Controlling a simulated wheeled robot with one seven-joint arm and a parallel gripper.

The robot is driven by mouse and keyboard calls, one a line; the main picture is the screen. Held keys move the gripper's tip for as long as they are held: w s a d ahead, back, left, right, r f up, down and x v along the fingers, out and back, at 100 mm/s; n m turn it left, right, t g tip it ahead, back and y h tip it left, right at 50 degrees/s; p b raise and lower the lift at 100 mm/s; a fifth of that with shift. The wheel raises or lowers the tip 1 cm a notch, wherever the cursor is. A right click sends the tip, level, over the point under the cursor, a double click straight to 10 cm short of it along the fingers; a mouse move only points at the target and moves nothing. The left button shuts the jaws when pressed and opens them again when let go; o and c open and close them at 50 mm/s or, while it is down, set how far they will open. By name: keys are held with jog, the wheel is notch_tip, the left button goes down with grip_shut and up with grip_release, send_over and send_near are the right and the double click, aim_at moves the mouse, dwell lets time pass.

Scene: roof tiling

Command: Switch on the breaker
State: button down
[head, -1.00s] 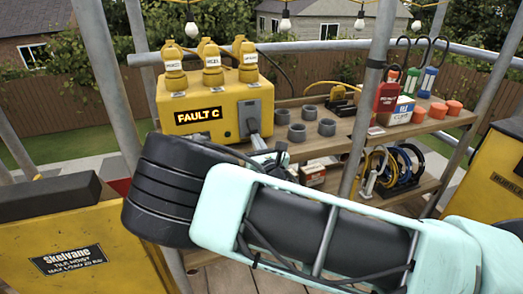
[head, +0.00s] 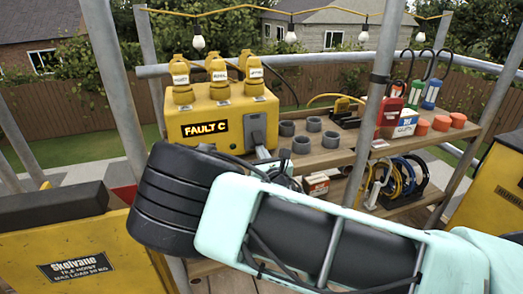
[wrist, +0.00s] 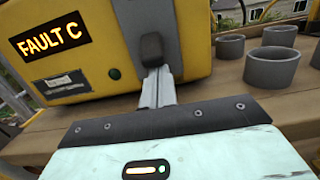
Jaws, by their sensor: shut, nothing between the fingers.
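The breaker is a yellow box (head: 222,108) on the wooden bench, with a lit "FAULT C" display (head: 205,129). A grey plate with a dark lever (head: 258,137) is on the right of its front. In the wrist view the black lever knob (wrist: 151,48) stands in front of the grey plate (wrist: 150,18). My gripper (wrist: 158,84) is shut and empty, its fingertips just below the knob in the picture; I cannot tell whether they touch it. A small green round light or button (wrist: 115,74) is left of the lever. In the head view my arm mostly hides the gripper.
Three yellow plugs (head: 218,72) stand on the box. Several grey rings (head: 302,145) sit on the bench close to its right. A grey scaffold pole (head: 378,90) crosses in front of the bench. A yellow hoist (head: 75,245) stands at the left.

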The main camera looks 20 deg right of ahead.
aim_at(261, 144)
jog(key=shift+s+r+p, duration=0.1)
jog(key=shift+r+p, duration=0.2)
jog(key=shift+p, duration=0.3)
jog(key=r+g+p, duration=0.1)
jog(key=p, duration=0.2)
jog(key=r+g+p, duration=0.1)
jog(key=g+p, duration=0.1)
jog(key=p, duration=0.1)
jog(key=shift+s+r+p, duration=0.15)
jog(key=shift+s+p, duration=0.2)
jog(key=shift+p, duration=0.05)
jog(key=r+g+p, duration=0.1)
jog(key=p, duration=0.3)
jog(key=r+g+p, duration=0.1)
jog(key=g+p, duration=0.1)
jog(key=p, duration=0.2)
jog(key=shift+s+g, duration=0.2)
jog(key=shift+g, duration=0.1)
jog(key=shift+f+b, duration=0.65)
jog(key=shift+f, duration=0.05)
jog(key=shift+r, duration=0.1)
jog(key=shift+r+p, duration=0.65)
jog(key=shift+r, duration=0.1)
